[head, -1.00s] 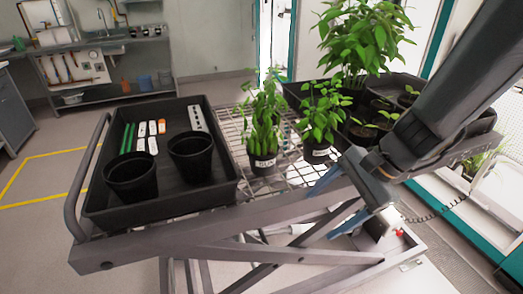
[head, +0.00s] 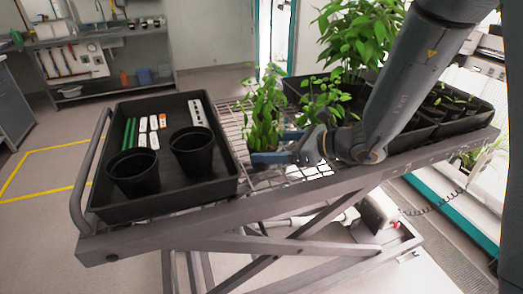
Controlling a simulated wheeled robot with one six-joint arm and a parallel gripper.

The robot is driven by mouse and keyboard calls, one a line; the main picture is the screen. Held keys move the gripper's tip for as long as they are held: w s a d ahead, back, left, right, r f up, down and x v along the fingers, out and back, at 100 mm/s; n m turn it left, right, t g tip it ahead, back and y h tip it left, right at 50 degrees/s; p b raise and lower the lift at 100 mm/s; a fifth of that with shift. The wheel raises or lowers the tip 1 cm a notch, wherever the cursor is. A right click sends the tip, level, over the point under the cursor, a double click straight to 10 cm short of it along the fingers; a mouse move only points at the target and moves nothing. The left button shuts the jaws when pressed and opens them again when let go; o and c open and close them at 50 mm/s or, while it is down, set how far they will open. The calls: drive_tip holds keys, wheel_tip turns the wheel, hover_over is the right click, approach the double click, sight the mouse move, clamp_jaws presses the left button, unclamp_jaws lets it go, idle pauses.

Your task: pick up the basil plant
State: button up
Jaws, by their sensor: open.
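Two small leafy green plants in black pots stand on the wire top of the cart. The left plant (head: 264,115) has upright, dense leaves. The right plant (head: 325,97) is bushier. I cannot tell from the pictures which of them is the basil, as their labels are hidden now. My gripper (head: 268,148) reaches in from the right, low at the left plant, with its jaws open. One blue finger crosses in front of that plant's pot and hides most of it. I cannot tell whether the fingers touch the pot. My arm hides the right plant's pot.
A black tray (head: 88,211) at the left holds two empty black pots (head: 134,175) (head: 193,152), white tags and green sticks. A tall leafy plant (head: 355,35) stands behind. Another black tray (head: 478,112) with seedlings lies at the right. Bare wire mesh (head: 240,187) shows in front of my gripper.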

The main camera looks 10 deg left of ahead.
sight(257, 147)
drive_tip(key=p+x, duration=0.1)
drive_tip(key=x, duration=0.1)
drive_tip(key=p+x, duration=0.1)
drive_tip(key=x, duration=0.2)
drive_tip(key=shift+s+a+p, duration=0.15)
drive_tip(key=shift+a+p, duration=0.2)
drive_tip(key=shift+a, duration=0.05)
drive_tip(key=shift+w+a+f, duration=0.25)
drive_tip(key=shift+a+f, duration=0.05)
drive_tip(key=shift+a, duration=0.15)
drive_tip(key=c, duration=0.8)
drive_tip(key=shift+c, duration=0.6)
drive_tip(key=shift+r, duration=0.2)
